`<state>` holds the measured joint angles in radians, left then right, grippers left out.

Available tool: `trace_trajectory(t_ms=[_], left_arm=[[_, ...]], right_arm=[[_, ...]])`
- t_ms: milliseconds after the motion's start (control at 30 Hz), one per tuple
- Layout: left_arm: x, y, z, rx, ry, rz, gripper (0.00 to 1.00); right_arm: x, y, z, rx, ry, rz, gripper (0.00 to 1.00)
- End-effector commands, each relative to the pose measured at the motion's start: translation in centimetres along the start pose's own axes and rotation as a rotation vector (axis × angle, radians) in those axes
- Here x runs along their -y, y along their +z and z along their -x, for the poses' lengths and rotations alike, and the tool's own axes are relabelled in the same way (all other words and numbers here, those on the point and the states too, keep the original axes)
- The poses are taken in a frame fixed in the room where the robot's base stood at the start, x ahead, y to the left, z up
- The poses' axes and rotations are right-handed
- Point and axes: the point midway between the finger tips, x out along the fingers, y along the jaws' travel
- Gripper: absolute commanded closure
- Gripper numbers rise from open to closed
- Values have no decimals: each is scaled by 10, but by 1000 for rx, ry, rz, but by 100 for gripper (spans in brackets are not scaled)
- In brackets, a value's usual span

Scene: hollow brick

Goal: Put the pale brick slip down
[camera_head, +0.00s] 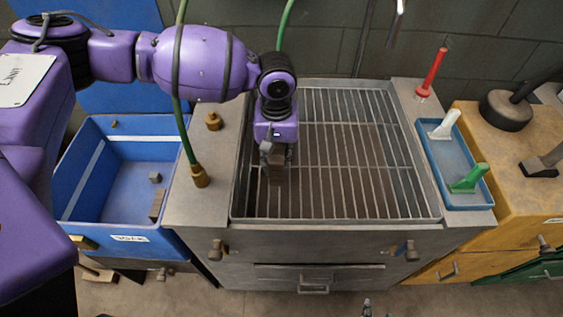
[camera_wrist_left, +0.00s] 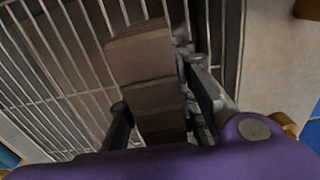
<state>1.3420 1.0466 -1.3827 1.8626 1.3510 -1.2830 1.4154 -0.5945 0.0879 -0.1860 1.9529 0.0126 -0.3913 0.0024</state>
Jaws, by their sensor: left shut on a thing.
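My left gripper (camera_head: 277,152) is over the left part of the metal grate (camera_head: 370,150). It is shut on a grey-brown block, which I take to be the brick slip (camera_head: 277,174). In the left wrist view the slip (camera_wrist_left: 142,55) stands between the two fingers of the gripper (camera_wrist_left: 160,112), with the grate's bars behind it. The slip looks brown rather than pale here. I cannot tell whether its lower end touches the bars. My right gripper is not in view.
The grate lies in a grey metal basin with raised rims. A blue crate (camera_head: 88,170) at left holds small blocks (camera_head: 157,205). A blue tray (camera_head: 449,172) with white and green brushes stands at right, near a red-handled tool (camera_head: 432,72). The grate's right part is clear.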

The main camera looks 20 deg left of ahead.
Motion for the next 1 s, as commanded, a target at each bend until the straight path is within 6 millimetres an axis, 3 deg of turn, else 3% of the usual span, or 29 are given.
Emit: trace_trajectory(t_ms=[167, 400, 767, 800, 900, 1000], left_arm=[[-7, -5, -8, -2, 1, -1, 100], [-8, -7, -40, -1, 1, 1, 100], [-8, -6, -43, -3, 2, 1, 100], [-8, -6, -43, -3, 2, 1, 69], [-8, -6, -43, -2, 2, 1, 56], [-8, -6, -43, -2, 1, 1, 54]], right_arm=[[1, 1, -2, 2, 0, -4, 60], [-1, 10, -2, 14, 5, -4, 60], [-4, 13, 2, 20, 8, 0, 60], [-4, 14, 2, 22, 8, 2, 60], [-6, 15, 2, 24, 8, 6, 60], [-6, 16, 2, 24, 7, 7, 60]])
